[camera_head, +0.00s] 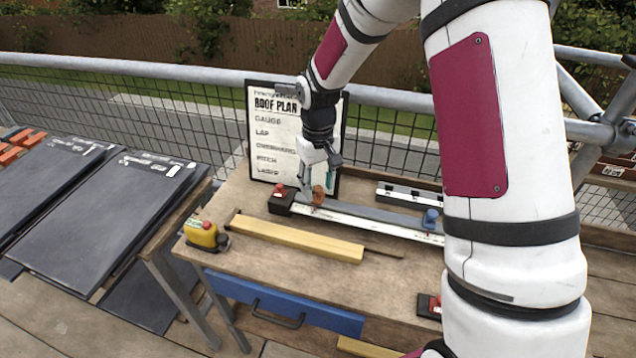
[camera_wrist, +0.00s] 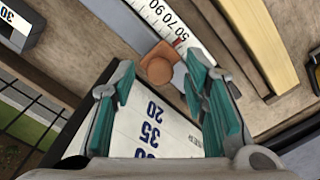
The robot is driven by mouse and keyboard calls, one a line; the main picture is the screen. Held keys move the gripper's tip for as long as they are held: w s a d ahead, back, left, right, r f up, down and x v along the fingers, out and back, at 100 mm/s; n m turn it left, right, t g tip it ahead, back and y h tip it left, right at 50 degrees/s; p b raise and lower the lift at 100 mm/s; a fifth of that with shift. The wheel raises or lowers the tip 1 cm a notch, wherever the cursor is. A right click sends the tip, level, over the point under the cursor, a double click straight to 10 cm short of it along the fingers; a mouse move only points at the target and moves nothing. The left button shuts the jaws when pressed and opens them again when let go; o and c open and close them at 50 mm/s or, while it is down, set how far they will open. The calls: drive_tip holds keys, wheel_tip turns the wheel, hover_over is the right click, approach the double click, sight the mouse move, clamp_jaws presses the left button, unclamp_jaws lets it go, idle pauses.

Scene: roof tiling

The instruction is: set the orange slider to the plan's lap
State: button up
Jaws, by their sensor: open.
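The orange slider (camera_head: 318,195) sits near the left end of a white scale rail (camera_head: 372,223) on the workbench. In the wrist view the orange slider (camera_wrist: 160,66) shows a round knob beside the scale (camera_wrist: 170,22), with a red mark close to the 50. My gripper (camera_head: 316,186) is over the slider; in the wrist view my gripper (camera_wrist: 163,82) is open, its teal fingers to either side of and just short of the knob. The plan board (camera_head: 272,140) stands behind, listing gauge, lap and other lines; its values are partly hidden by my arm.
A blue knob (camera_head: 431,218) sits farther right. A yellow tape measure (camera_head: 201,233) and a wooden batten (camera_head: 290,237) lie in front. Dark tiles (camera_head: 105,222) lie on the left. A mesh railing (camera_head: 385,135) stands behind the bench.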

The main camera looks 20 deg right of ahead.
sight(326, 201)
drive_tip(key=shift+c, duration=0.2)
clamp_jaws()
drive_tip(key=shift+s+d+r+p, duration=0.1)
drive_tip(key=shift+s+d+p, duration=0.35)
drive_tip(key=shift+s+d, duration=0.3)
drive_tip(key=shift+o, duration=0.2)
unclamp_jaws()
drive_tip(key=shift+w, duration=0.15)
wheel_tip(326, 201, up, 12)
